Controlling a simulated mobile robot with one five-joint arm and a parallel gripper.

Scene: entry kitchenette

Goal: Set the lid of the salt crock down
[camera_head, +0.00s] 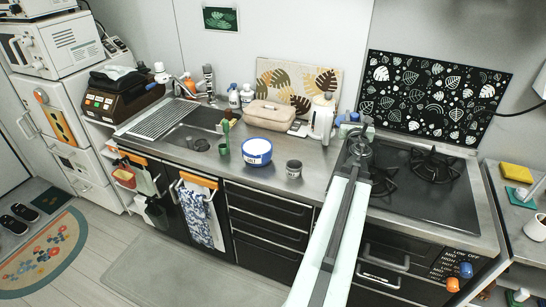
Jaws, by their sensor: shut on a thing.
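My arm reaches up from the bottom of the picture, and my gripper (358,146) is over the left part of the stove. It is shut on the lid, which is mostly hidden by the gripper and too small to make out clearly. A round blue-and-white crock (257,152) with a dark label stands on the counter to the left, apart from my gripper; it looks like the salt crock. Its top shows white, and I cannot tell its contents.
A small dark cup (294,169) stands between the crock and my arm. The stove (425,197) lies right, the sink (197,138) left. The counter front near the cup is clear.

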